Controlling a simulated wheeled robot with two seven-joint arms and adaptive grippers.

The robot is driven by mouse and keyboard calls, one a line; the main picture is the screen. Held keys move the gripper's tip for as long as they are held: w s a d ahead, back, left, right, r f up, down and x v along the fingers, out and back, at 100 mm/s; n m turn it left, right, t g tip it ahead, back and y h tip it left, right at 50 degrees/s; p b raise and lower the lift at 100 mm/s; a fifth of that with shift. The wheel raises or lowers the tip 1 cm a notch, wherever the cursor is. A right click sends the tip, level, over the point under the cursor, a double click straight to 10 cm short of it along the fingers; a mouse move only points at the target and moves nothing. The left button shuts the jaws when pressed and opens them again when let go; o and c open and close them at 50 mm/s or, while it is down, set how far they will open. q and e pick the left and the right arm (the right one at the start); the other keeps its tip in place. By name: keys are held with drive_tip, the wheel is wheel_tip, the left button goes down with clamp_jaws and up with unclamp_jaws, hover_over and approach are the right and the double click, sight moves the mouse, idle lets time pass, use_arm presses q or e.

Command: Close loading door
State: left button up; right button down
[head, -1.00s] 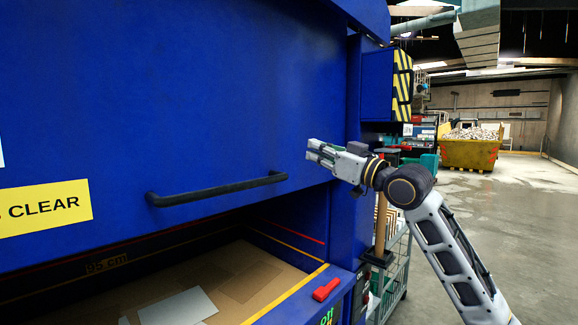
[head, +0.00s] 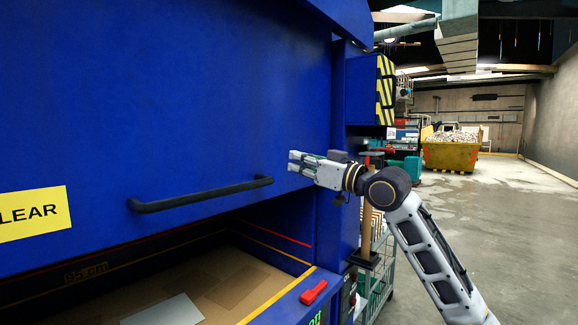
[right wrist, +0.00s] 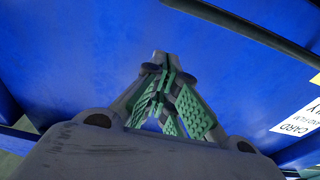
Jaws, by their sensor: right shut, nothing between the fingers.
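The blue loading door (head: 130,100) fills the left of the head view. It is raised, with an open gap below it into the machine. A black bar handle (head: 200,193) runs along the door's lower part. My right gripper (head: 291,161) is shut and empty, in front of the door near its right edge, up and to the right of the handle and apart from it. In the right wrist view its fingertips (right wrist: 160,58) meet, with the blue door surface (right wrist: 80,70) beyond and the dark handle (right wrist: 235,22) at upper right. My left gripper is not in view.
Below the gap lies a chamber floor with brown cardboard (head: 220,280) and a grey sheet (head: 165,310). A red latch (head: 313,292) sits on the sill. A wire cart (head: 380,270) stands right of the machine. Open concrete floor (head: 490,230) lies further right.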

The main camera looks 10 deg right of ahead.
drive_tip(key=p+x, duration=0.4)
drive_tip(key=x, duration=0.6)
drive_tip(key=shift+s+d+f+p, duration=0.1)
drive_tip(key=shift+s+d+f, duration=0.05)
drive_tip(key=shift+f, duration=0.5)
drive_tip(key=shift+s+d+f+p, duration=0.1)
drive_tip(key=shift+s+d+f, duration=0.1)
drive_tip(key=shift+f, duration=0.5)
drive_tip(key=shift+s+d+f+p, duration=0.1)
drive_tip(key=shift+s+f, duration=0.05)
drive_tip(key=shift+f, duration=0.5)
